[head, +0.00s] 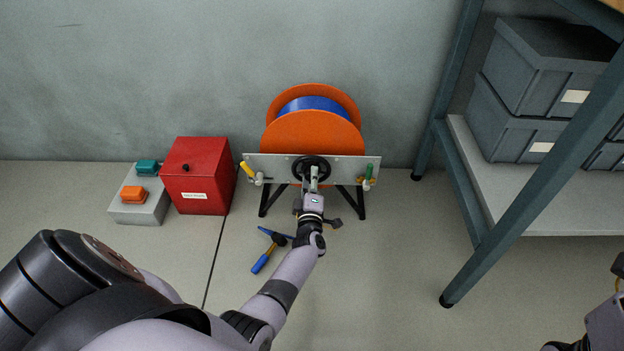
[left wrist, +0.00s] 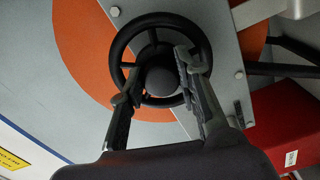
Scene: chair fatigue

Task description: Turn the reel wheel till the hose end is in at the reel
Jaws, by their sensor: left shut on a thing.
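The reel has an orange drum (head: 312,133) with blue hose (head: 313,104) wound on it, behind a grey plate (head: 270,161). The black reel wheel (head: 298,166) is on the plate, and it also shows in the left wrist view (left wrist: 197,28). My left gripper (head: 313,181) is at the wheel. In the left wrist view its fingers (left wrist: 158,88) are shut on the wheel, one on each side of the round hub. I cannot make out the hose end. Only part of my right wrist shows at the lower right; its fingers are not in view.
A yellow-handled lever (head: 247,170) and a green-handled one (head: 370,172) flank the wheel. A red box (head: 198,177) and a grey block (head: 140,203) stand left. A shelf rack (head: 470,195) with grey bins stands right.

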